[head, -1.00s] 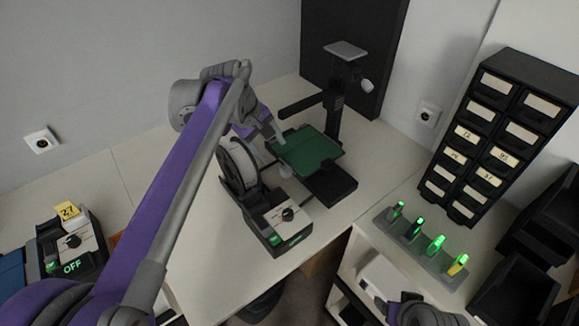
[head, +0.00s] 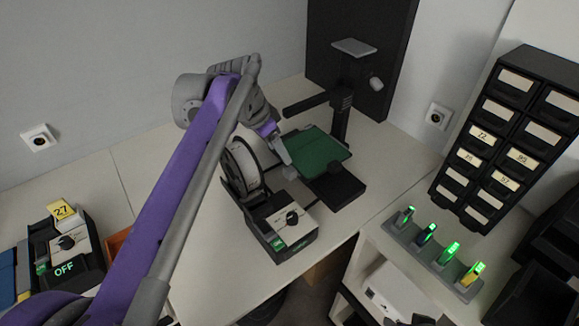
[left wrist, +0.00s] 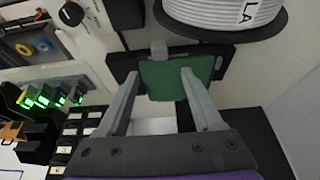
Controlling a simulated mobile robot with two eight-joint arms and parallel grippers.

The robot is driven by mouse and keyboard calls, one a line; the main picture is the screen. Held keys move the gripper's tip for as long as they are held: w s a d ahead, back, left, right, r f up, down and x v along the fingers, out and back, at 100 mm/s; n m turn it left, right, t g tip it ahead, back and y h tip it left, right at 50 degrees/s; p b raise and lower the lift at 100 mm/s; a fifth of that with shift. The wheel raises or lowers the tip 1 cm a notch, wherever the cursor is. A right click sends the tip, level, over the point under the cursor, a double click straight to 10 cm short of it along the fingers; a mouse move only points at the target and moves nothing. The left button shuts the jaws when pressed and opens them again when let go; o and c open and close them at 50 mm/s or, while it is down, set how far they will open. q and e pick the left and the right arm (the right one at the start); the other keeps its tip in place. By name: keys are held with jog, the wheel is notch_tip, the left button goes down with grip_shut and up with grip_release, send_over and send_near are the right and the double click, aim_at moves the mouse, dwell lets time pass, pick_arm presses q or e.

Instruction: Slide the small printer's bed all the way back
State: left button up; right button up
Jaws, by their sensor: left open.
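The small printer has a black base (head: 338,188), a dark upright column (head: 343,105) behind, and a flat green bed (head: 318,152). The bed overlaps the back of the base, whose front part is bare. In the left wrist view the bed (left wrist: 178,82) shows beyond my fingers, with a grey tab (left wrist: 158,48) at its edge. My left gripper (head: 284,158) is open and empty at the bed's left side. In the left wrist view its spread fingers (left wrist: 160,74) point at the bed; I cannot tell whether they touch it.
A white spool (head: 244,165) and a control box (head: 285,222) stand close left of the printer. A rack with several green-lit sticks (head: 432,248) and a black drawer cabinet (head: 505,140) are on the right. A dark panel (head: 375,50) stands behind.

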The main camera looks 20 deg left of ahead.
aim_at(290, 169)
pick_arm(q)
jog(key=x, duration=0.9)
jog(key=shift+b, duration=0.3)
grip_shut()
dwell(0.9)
